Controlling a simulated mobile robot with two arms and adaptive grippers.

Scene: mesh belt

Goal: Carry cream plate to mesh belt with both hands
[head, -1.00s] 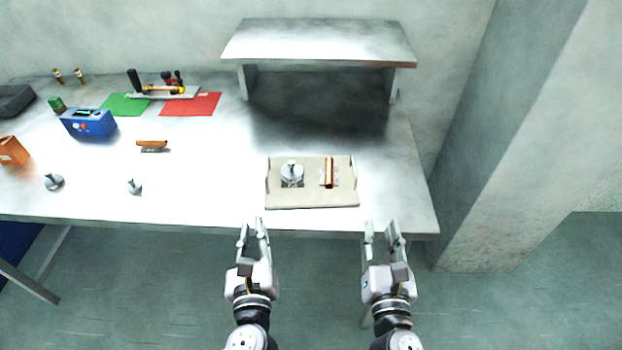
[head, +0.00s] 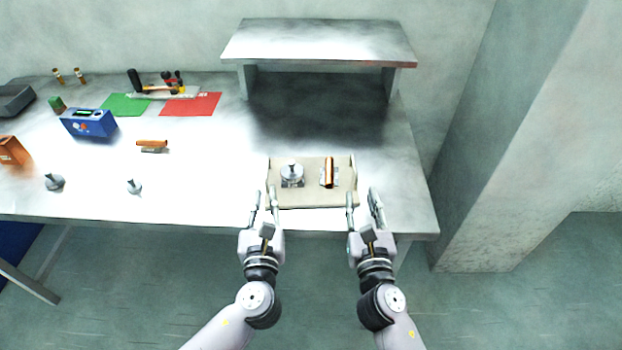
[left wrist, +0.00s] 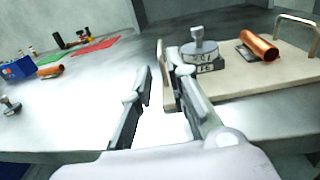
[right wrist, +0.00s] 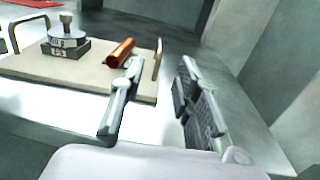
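The cream plate (head: 315,200) lies flat near the table's front edge and has a wire handle on each short side. I cannot tell whether either finger touches. No mesh belt is identifiable.
A raised metal shelf (head: 318,42) stands behind the plate. On the left are a blue box (head: 88,123), another copper piece (head: 152,143), grey knobbed weights (head: 54,182), and green and red mats (head: 190,104). A concrete pillar (head: 520,150) stands at the right.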

